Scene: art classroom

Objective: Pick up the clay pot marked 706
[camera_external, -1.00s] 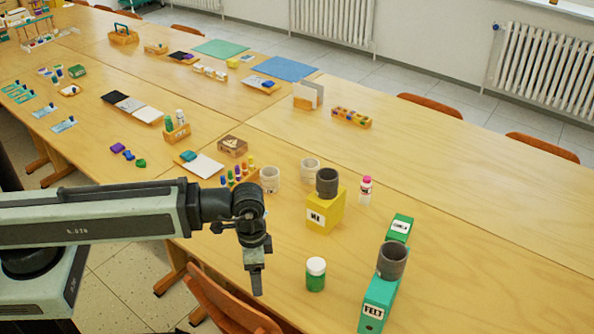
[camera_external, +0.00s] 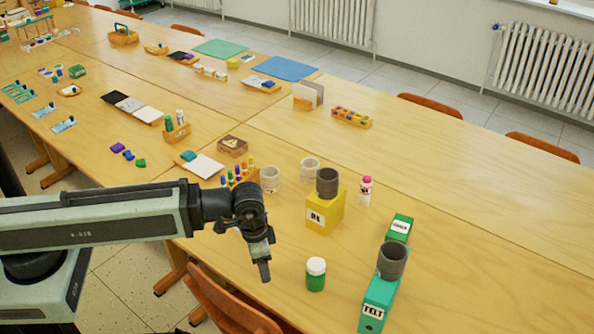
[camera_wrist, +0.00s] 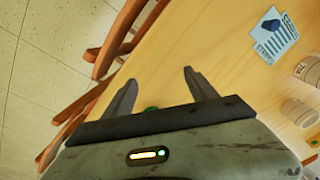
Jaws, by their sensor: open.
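Two pale clay pots stand on the table in the external view, one at the left (camera_external: 270,182) and one behind it (camera_external: 310,167). Two darker grey pots rest on boxes, one on the yellow box (camera_external: 327,184) and one on the green box (camera_external: 391,262). No pot's number is readable there. In the wrist view, a pale pot with a small dark mark (camera_wrist: 314,76) and another pale pot (camera_wrist: 298,112) show at the right edge; I cannot read the mark surely. My gripper (camera_external: 264,278) is open and empty, pointing down near the table's front edge, apart from the pots. Its fingers also show in the wrist view (camera_wrist: 160,80).
A green jar with a white lid (camera_external: 315,275) stands right of my gripper. A pink-capped bottle (camera_external: 365,190) stands by the yellow box (camera_external: 326,216). A rack of colored bottles (camera_external: 240,178) is beside the left pale pot. An orange chair (camera_external: 225,300) is below. The right tabletop is clear.

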